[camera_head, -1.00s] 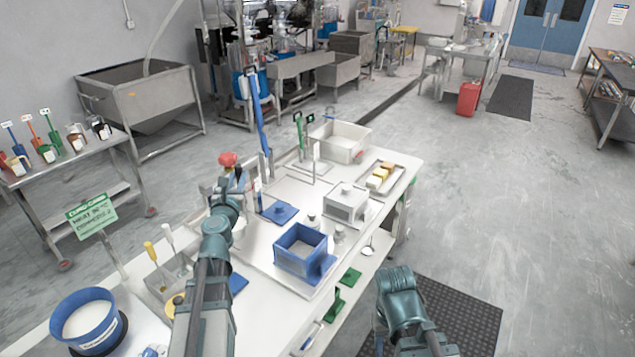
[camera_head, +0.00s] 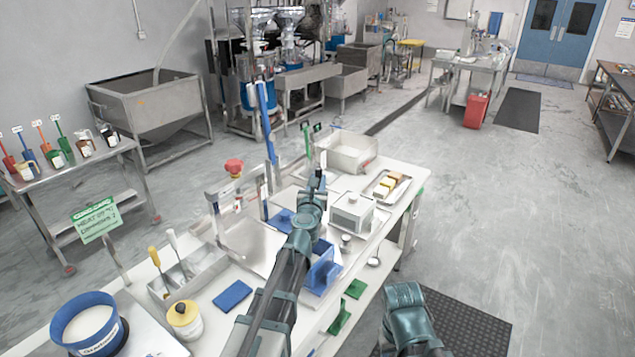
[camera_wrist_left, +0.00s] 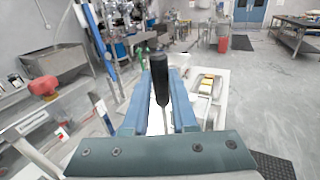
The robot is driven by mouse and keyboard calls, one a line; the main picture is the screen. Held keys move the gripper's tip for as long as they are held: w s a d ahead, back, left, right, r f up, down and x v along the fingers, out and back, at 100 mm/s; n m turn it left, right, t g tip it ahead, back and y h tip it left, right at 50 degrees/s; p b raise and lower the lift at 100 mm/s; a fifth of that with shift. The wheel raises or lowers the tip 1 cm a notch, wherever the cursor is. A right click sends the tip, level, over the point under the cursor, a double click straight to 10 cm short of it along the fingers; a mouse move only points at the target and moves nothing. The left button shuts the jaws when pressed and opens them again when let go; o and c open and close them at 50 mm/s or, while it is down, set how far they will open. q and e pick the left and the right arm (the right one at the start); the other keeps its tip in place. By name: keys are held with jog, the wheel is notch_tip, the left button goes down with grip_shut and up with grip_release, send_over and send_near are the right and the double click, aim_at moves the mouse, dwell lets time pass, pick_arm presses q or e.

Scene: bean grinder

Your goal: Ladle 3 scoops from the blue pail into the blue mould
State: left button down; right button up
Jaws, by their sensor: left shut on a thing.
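The blue pail (camera_head: 90,325), filled with white contents, stands at the lower left of the head view. The blue mould (camera_head: 322,272), an open box, is on the worktable and is partly covered by my left arm. My left gripper (camera_head: 318,182) is beyond the mould in the picture. In the left wrist view, its blue fingers (camera_wrist_left: 160,105) are shut on a black-handled ladle (camera_wrist_left: 161,80). A thin metal shaft shows below the handle; the ladle's bowl is hidden. My right arm shows at the bottom of the head view, but its gripper is out of view.
A tall blue-handled tool (camera_head: 266,125) stands behind.

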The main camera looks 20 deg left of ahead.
pick_arm(q)
jog(key=s+d+f+m+t+h+b, duration=0.2)
jog(key=d+f+m+b, duration=0.6)
jog(key=b, duration=0.4)
jog(key=s+d+f+m+t+h+b, duration=0.1)
jog(key=d+f+m+h+b, duration=0.1)
jog(key=d+f+m+b, duration=0.5)
notch_tip(320, 180, down, 3)
jog(key=m+b, duration=0.1)
jog(key=b, duration=0.5)
jog(key=shift+s+d+r+m+t, duration=0.15)
jog(key=shift+s+d+m+t, duration=0.2)
jog(key=shift+d+m+t, duration=0.05)
dwell(1.0)
